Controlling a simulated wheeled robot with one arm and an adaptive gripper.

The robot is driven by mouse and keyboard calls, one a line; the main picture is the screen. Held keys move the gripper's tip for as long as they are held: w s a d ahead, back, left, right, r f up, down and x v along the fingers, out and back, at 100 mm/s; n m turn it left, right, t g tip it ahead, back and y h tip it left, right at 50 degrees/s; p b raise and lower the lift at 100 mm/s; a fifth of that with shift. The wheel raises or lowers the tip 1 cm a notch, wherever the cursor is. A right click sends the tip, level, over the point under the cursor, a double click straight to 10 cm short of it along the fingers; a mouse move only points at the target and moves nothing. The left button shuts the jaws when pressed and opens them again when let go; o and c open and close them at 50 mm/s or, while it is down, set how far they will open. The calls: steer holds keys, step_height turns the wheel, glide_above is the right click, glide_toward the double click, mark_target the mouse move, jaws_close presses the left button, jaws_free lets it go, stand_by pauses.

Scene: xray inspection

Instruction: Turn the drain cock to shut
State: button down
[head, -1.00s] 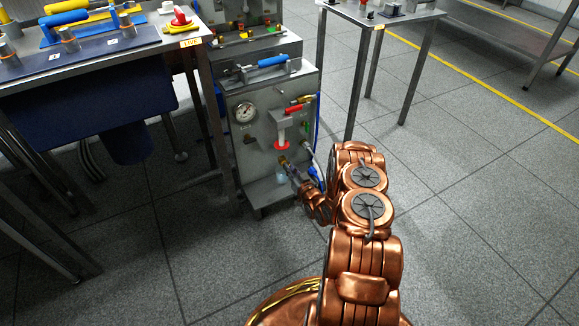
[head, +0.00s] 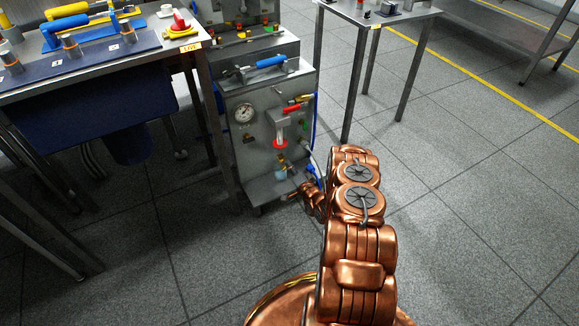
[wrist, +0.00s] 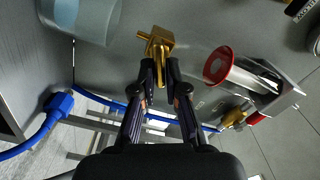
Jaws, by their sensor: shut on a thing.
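The drain cock (wrist: 157,40) is a brass fitting on the grey panel, top centre in the wrist view. In the head view the brass cock (head: 281,161) shows low on the front of the test stand. My gripper (wrist: 161,70) is at the cock, with its two dark fingers on either side of the brass lever below the body. It is shut on that lever. The fingertips hide part of the lever. In the head view the fingers are too small to make out clearly.
A clear cup with bluish contents (wrist: 75,18) is at left. A blue hose (wrist: 42,135) runs below. The head view shows a pressure gauge (head: 244,112) and a workbench (head: 100,72).

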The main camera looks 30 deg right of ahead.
steer(key=m, duration=0.4)
steer(key=shift+f+m, duration=0.25)
steer(key=shift+m, duration=0.15)
stand_by(0.4)
steer(key=c, duration=1.2)
jaws_free()
steer(key=shift+c, duration=0.2)
steer(key=shift+s, duration=0.1)
steer(key=s, duration=1.1)
steer(key=shift+s+a, duration=0.35)
steer(key=shift+a, duration=0.1)
